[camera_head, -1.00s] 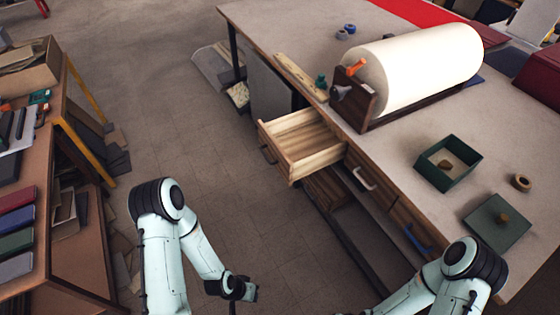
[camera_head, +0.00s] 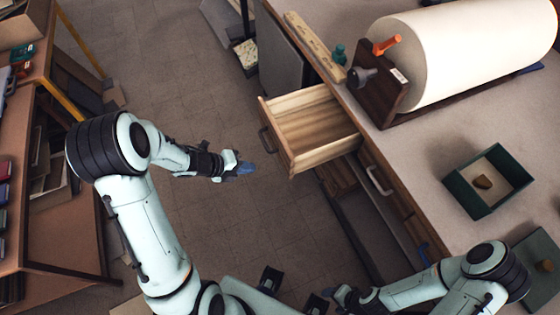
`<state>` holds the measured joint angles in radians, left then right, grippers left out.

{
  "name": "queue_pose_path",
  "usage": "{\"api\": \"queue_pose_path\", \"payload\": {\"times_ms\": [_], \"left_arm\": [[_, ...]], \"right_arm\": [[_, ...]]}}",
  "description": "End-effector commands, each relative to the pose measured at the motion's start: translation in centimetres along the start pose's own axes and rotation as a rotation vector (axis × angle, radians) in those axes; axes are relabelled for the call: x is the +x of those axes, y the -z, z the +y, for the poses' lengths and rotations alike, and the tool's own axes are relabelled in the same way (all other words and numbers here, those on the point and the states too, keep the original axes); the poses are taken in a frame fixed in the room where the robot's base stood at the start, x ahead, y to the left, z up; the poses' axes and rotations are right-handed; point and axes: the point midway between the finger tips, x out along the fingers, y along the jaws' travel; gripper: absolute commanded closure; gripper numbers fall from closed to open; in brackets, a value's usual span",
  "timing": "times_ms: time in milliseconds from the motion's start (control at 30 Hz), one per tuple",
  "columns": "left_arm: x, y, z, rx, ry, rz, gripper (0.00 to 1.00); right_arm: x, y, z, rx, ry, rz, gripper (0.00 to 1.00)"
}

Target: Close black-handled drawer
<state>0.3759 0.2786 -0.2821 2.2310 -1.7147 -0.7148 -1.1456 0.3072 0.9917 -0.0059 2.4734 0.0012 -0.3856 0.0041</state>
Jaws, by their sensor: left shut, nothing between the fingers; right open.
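The open drawer (camera_head: 318,124) is a light wooden box pulled well out from the left side of the workbench. Its black handle (camera_head: 265,140) is on its outer front, facing left. My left gripper (camera_head: 246,169) is shut and empty, to the left of the drawer and a little below the handle in the picture. A gap shows between its blue-grey fingertips and the drawer front. My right gripper (camera_head: 340,297) is low at the bottom edge, away from the drawer; its fingers are hard to make out.
The workbench (camera_head: 436,125) carries a large paper roll (camera_head: 465,55) and a green box (camera_head: 488,181). Closed drawers with a pale handle (camera_head: 379,181) and a blue handle (camera_head: 424,254) lie nearer me. Shelves stand at the left. The floor (camera_head: 190,95) between is clear.

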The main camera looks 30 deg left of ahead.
Motion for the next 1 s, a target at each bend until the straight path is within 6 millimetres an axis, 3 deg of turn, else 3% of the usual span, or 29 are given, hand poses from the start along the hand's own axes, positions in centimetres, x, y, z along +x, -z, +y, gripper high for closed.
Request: {"api": "queue_pose_path", "payload": {"times_ms": [400,633,1000], "left_arm": [[8.9,0.2,0.0,-0.003,-0.001,0.005,1.00],[10.8,0.1,-2.4,-0.004,0.000,0.002,1.00],[11.2,0.1,-2.7,-0.006,-0.001,0.000,1.00]], "right_arm": [[1.5,-0.3,0.6,0.002,-0.002,-0.006,0.36],[0.8,-0.1,0.3,0.001,-0.001,-0.003,0.36],[0.8,-0.1,0.3,0.001,-0.001,-0.003,0.36]]}}
